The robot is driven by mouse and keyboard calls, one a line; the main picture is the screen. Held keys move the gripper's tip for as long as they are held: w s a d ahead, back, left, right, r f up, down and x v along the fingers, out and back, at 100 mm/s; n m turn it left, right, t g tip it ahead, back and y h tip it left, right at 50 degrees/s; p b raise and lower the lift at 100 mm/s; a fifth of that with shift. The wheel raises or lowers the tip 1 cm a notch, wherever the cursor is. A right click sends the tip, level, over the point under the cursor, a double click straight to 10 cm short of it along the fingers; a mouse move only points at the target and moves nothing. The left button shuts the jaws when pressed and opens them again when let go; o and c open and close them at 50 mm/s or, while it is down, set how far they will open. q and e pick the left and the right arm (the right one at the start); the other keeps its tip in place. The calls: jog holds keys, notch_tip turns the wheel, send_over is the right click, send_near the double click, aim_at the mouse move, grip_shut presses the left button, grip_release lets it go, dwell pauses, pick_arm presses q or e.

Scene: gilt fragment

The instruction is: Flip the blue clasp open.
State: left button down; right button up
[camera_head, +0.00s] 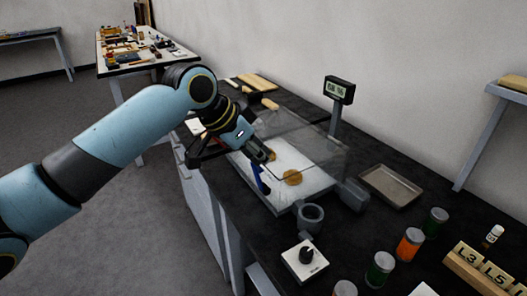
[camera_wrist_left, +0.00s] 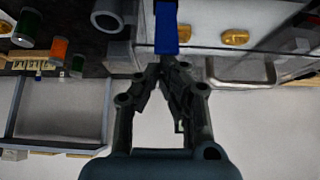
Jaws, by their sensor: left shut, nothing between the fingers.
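The blue clasp (camera_head: 260,181) is a narrow upright strip on the front of a clear-walled case (camera_head: 312,140) with a white floor. In the left wrist view the clasp (camera_wrist_left: 166,27) stands just beyond my fingertips. My left gripper (camera_head: 268,156) is at the case's front, close to the clasp's upper end. In the left wrist view its fingers (camera_wrist_left: 170,62) are together and empty; I cannot tell whether they touch the clasp. Gold pieces (camera_head: 292,177) lie inside the case. My right gripper is out of view.
A display on a post (camera_head: 340,90) stands behind the case. A grey tray (camera_head: 390,186) is to the right. A grey ring-shaped holder (camera_head: 310,214), a white knob box (camera_head: 304,259) and several coloured cans (camera_head: 410,243) stand nearer. A wooden rack (camera_head: 478,268) is at lower right.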

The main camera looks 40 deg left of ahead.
pick_arm(q)
jog(key=shift+s+a+f+t+h, duration=0.15)
jog(key=shift+s+a+t+h, duration=0.15)
jog(key=shift+s+t, duration=0.45)
jog(key=shift+s, duration=0.1)
jog(key=shift+w, duration=0.25)
jog(key=shift+w+d+f, duration=0.2)
jog(key=shift+w+d, duration=0.05)
jog(key=shift+w, duration=0.25)
jog(key=shift+r, duration=0.1)
